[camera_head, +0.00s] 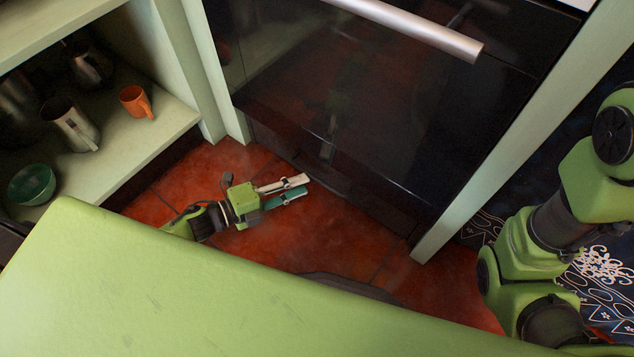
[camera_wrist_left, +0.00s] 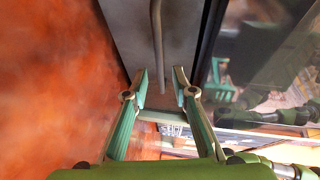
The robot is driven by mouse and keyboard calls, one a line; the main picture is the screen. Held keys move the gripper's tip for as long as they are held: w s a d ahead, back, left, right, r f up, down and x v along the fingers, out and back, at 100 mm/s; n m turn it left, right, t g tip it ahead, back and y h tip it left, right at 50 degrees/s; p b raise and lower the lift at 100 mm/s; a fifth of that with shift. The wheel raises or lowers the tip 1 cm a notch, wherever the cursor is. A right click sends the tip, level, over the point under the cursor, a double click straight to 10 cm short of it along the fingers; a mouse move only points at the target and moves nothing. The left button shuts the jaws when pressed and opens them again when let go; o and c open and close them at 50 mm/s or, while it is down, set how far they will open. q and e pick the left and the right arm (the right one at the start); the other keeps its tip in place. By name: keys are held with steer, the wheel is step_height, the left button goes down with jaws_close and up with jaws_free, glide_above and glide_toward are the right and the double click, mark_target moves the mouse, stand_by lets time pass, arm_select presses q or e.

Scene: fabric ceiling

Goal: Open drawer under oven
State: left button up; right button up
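The black oven (camera_head: 350,100) stands at the top middle of the head view, with a silver bar handle (camera_head: 420,28) on its door. The drawer (camera_head: 275,143) is the low dark front beneath the oven door and looks shut. In the left wrist view the drawer front (camera_wrist_left: 182,35) is a grey panel with a thin bar handle (camera_wrist_left: 157,40). My left gripper (camera_head: 306,186) is low over the floor in front of the drawer. It is open, and in the wrist view (camera_wrist_left: 160,80) the bar's near end shows between its fingertips; contact cannot be told. My right gripper is out of view.
Red tiled floor (camera_head: 350,240) lies before the oven. Open shelves on the left hold an orange mug (camera_head: 135,102), a green bowl (camera_head: 32,184) and metal pitchers (camera_head: 70,124). A pale green post (camera_head: 520,130) borders the oven's right side.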

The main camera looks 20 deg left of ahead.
mark_target(317, 178)
arm_select(q)
steer(key=shift+b+x, duration=1.1)
steer(key=shift+x, duration=1.9)
jaws_close()
